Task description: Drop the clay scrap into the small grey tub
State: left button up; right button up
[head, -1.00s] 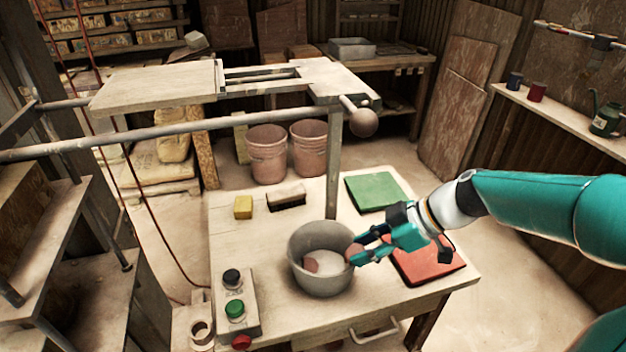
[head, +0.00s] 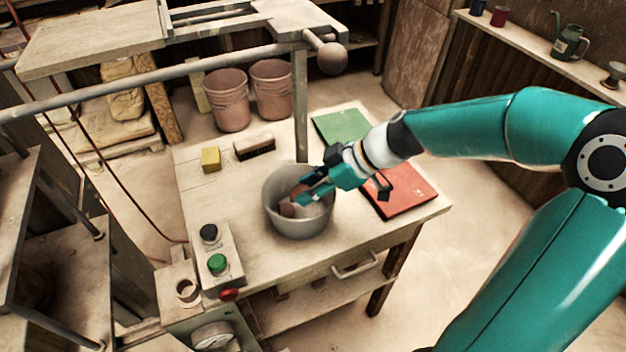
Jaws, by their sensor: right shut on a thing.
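The small grey tub (head: 300,228) stands on the pale worktable, its open top facing up. My right gripper (head: 301,195) reaches in from the right, with its fingertips over the tub's opening. It is shut on a reddish-brown clay scrap (head: 299,190), which is partly hidden by the fingers. Another reddish-brown piece (head: 286,209) shows inside the tub, low against the left side. I cannot tell whether the held scrap touches the tub. My left gripper is not in view.
A red mat (head: 405,192) and a green mat (head: 340,124) lie right of and behind the tub. A yellow block (head: 210,158) and a brush (head: 254,147) lie behind left. A button box (head: 222,262) is at the front left. A metal post (head: 300,100) rises behind the tub.

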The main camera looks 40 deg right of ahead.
jog(key=shift+f, duration=0.1)
jog(key=o, duration=1.2)
jog(key=shift+c, duration=0.2)
jog(key=shift+s+d+r, duration=0.2)
jog(key=shift+d+r, duration=0.05)
jog(key=shift+r, duration=0.1)
jog(key=v, duration=1.1)
jog(key=shift+s, duration=0.15)
